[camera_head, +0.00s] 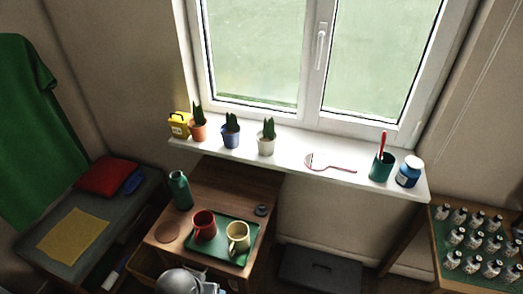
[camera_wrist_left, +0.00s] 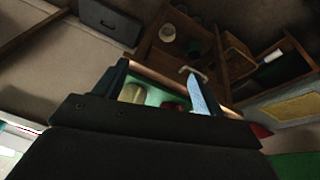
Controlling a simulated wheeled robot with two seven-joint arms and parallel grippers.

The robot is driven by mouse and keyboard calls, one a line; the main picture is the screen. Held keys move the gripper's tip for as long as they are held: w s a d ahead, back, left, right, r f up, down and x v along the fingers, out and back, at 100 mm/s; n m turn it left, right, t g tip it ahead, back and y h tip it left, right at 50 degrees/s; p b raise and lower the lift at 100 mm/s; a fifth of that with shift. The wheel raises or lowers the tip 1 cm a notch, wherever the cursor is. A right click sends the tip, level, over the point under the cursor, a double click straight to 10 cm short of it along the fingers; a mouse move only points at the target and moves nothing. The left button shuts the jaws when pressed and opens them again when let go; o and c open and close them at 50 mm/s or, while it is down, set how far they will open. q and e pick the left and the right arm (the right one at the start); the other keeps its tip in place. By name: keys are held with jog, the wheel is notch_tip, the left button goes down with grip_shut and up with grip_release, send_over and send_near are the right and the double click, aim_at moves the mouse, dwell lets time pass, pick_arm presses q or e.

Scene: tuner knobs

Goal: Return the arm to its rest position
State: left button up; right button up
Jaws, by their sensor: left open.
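My left gripper (camera_wrist_left: 158,88) shows in the left wrist view, with its two fingers spread apart and nothing held between them. Beyond the fingers, the green tray (camera_wrist_left: 155,97) with a yellow mug (camera_wrist_left: 132,92) and a red mug (camera_wrist_left: 170,106) shows in the gap. I cannot tell the exact distance from the fingers to the mugs. In the head view no gripper fingers can be made out. My right gripper is in neither view.
In the head view, the tray (camera_head: 217,260) carries a red mug (camera_head: 204,226) and a yellow mug (camera_head: 238,237) on a wooden cabinet (camera_head: 235,178). A green bottle (camera_head: 181,190) stands beside it. The windowsill (camera_head: 290,158) holds potted plants and jars. A dark case (camera_head: 318,270) lies right of the cabinet.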

pick_arm(q)
jog(key=s+a+m+y, duration=0.1)
jog(key=s+a+y, duration=0.1)
jog(key=s+a, duration=0.35)
jog(key=s+d+f+x, duration=0.1)
jog(key=s+x, duration=0.2)
jog(key=x, duration=0.9)
jog(key=s+d+f+x, duration=0.1)
jog(key=s+x, duration=0.1)
jog(key=x, duration=0.9)
jog(key=s+f+g, duration=0.1)
jog(key=s+f, duration=0.2)
jog(key=f, duration=0.7)
jog(key=s+f, duration=0.4)
jog(key=f, duration=0.6)
jog(key=shift+d+f+m+g+h, duration=0.25)
jog(key=shift+m+g+h, duration=0.05)
jog(key=shift+g+h, duration=0.1)
